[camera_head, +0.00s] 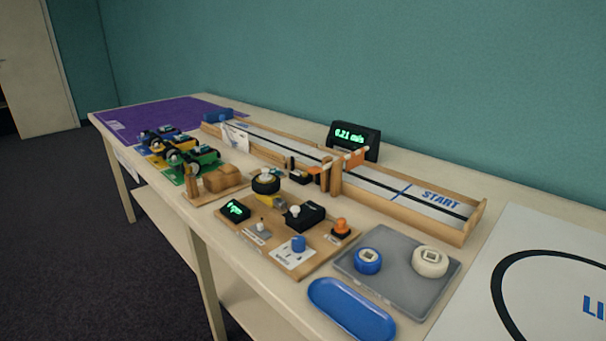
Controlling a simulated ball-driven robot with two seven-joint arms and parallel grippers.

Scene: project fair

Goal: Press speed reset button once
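A black speed display (355,140) with green digits reading about 0.21 m/s stands behind the wooden track. A small dark box (303,172) sits at the track's front side by the gate posts. An orange button (341,225) on a dark base is at the right end of a wooden control board (327,252). The labels are too small to read, so I cannot tell which part is the speed reset button. Neither of my grippers is in view.
The wooden track (420,194) ends at START on the right. The board also carries a small display (236,209), a blue knob (298,244) and a black box (303,215). A grey tray (392,284) with two wheels and a blue dish (350,309) are in front. Several toy cars stand left.

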